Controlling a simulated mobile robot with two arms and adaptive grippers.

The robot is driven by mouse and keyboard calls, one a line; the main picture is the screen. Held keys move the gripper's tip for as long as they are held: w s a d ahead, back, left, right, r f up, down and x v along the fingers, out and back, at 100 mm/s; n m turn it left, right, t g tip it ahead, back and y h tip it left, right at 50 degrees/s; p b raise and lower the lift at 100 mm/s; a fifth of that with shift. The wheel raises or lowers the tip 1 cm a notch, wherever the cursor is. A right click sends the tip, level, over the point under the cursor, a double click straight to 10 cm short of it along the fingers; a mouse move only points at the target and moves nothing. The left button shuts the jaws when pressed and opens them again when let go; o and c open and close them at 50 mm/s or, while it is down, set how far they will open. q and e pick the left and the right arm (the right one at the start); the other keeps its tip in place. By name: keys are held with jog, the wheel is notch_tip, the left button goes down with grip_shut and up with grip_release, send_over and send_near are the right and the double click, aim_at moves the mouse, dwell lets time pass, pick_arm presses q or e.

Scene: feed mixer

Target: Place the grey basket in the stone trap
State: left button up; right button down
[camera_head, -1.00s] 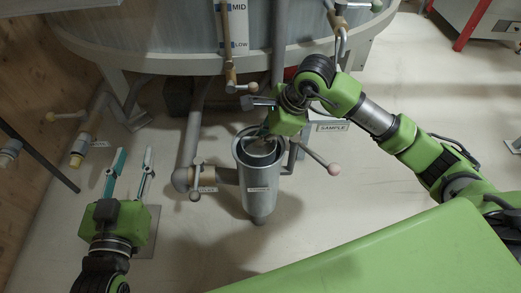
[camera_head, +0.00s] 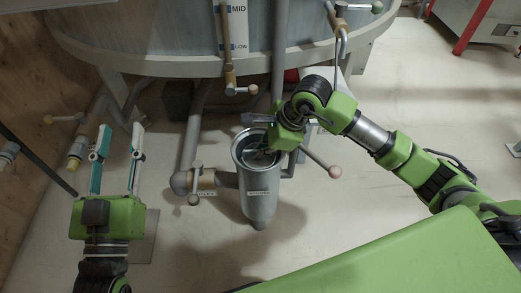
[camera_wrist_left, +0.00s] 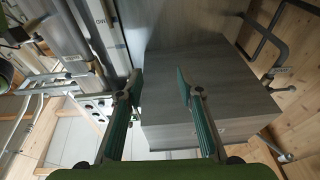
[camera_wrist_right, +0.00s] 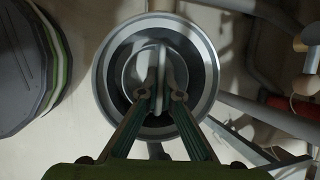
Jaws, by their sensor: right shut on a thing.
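The stone trap (camera_head: 260,205) is an upright grey metal cylinder, open at the top, standing below the big tank. The grey basket (camera_head: 254,157) shows at its mouth, partly hidden by my right gripper. My right gripper (camera_head: 265,151) points down over the mouth. In the right wrist view, its fingers (camera_wrist_right: 158,92) are shut on the upright middle part of the basket (camera_wrist_right: 134,72). The basket lies inside the ring of the trap's rim (camera_wrist_right: 101,72), with a dark gap around it. Its depth is hard to tell. My left gripper (camera_head: 117,142) is open and empty, left of the trap.
A pipe with a valve handle (camera_head: 195,184) joins the trap's left side. A lever with a pink knob (camera_head: 334,171) sticks out to its right. The tank (camera_head: 150,40) fills the back. The floor in front of the trap is clear.

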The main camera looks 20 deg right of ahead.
jog(key=c, duration=2.2)
grip_release()
jog(key=shift+c, duration=0.2)
jog(key=shift+r, duration=0.1)
